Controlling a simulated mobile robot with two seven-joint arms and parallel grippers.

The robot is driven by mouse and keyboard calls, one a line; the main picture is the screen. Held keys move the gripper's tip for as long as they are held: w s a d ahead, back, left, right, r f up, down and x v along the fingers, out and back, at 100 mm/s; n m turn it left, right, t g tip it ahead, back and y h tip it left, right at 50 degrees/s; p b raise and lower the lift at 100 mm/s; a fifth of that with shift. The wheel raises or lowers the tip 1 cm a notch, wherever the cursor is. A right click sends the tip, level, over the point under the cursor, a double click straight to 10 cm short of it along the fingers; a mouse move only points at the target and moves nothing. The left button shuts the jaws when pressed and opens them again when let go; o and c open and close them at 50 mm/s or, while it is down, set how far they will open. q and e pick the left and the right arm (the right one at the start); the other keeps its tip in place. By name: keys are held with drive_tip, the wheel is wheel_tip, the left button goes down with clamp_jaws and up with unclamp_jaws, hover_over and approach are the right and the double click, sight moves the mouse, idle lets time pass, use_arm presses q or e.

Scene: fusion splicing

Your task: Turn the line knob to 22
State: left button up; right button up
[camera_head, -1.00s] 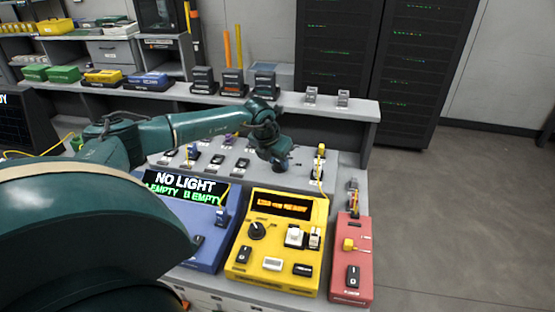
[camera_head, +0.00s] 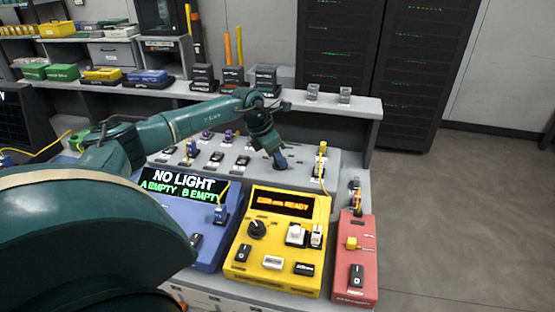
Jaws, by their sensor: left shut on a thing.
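My left gripper (camera_head: 280,163) reaches down onto the grey sloped panel (camera_head: 327,207) behind the yellow box. It is shut at the panel surface on what appears to be the line knob. The knob is hidden by the gripper, so its pointer and scale cannot be read. A yellow box (camera_head: 272,286) in front has an orange display (camera_head: 283,203) ending in "READY", the rest too blurred to read. Its own black dial (camera_head: 257,229) stands clear of the gripper. My right gripper is not in view.
A blue box (camera_head: 207,252) with a screen (camera_head: 183,187) reading "NO LIGHT, A EMPTY, B EMPTY" stands left of the yellow box. A red box (camera_head: 351,289) stands right. Several small switches and connectors surround the gripper. A raised shelf (camera_head: 360,106) runs behind the panel.

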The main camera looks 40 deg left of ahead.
use_arm(q)
drive_tip(key=shift+w+m+h, duration=0.1)
drive_tip(key=shift+m+h, duration=0.2)
drive_tip(key=shift+m, duration=0.3)
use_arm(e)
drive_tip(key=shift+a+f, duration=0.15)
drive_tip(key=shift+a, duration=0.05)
use_arm(q)
drive_tip(key=shift+a+m, duration=0.1)
drive_tip(key=shift+m, duration=0.2)
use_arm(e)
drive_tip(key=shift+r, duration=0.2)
use_arm(q)
drive_tip(key=o, duration=1)
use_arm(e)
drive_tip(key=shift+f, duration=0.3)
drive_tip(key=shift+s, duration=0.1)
use_arm(q)
drive_tip(key=b+v, duration=0.1)
drive_tip(key=v, duration=1.2)
drive_tip(key=shift+r, duration=0.2)
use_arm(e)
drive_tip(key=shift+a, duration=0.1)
